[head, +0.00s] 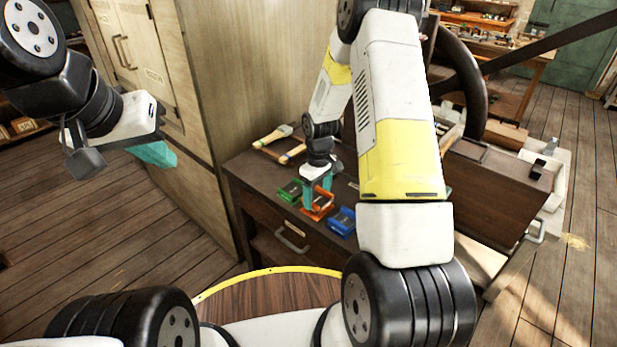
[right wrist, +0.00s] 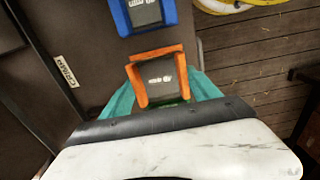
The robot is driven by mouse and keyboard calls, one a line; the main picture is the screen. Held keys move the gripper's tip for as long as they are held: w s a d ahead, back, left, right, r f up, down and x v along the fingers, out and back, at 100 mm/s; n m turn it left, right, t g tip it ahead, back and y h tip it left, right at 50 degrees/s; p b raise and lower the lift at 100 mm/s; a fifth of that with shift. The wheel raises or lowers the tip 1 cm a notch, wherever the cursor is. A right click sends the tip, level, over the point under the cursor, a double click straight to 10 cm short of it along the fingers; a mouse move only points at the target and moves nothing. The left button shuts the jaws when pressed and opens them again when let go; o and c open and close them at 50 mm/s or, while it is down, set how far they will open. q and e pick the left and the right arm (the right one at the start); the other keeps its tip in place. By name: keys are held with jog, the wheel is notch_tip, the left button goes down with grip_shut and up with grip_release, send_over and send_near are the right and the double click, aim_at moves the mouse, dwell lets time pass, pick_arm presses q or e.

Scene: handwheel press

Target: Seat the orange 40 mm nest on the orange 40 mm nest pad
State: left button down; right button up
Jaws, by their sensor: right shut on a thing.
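The orange 40 mm nest (right wrist: 160,76) is an orange frame around a dark, marked middle. In the right wrist view it lies between the teal fingers of my right gripper (right wrist: 163,98), which is shut on it. In the head view my right gripper (head: 317,190) points down at the dark cabinet top, with orange between and just below its fingers (head: 318,211). I cannot tell whether the nest touches the surface. The orange nest pad cannot be told apart in either view. My left gripper (head: 152,154) hangs empty over the floor at left; its finger gap is unclear.
A blue nest (head: 342,221) stands close to the right of the orange one, also seen in the right wrist view (right wrist: 144,14). A green nest (head: 290,192) is close on the left. Wooden-handled tools (head: 279,143) lie behind. A tall wooden cabinet (head: 222,90) borders the left side.

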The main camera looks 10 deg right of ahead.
jog(key=shift+f, duration=1.05)
dwell(0.5)
jog(key=o, duration=2)
notch_tip(320, 180, up, 8)
jog(key=shift+f, duration=0.15)
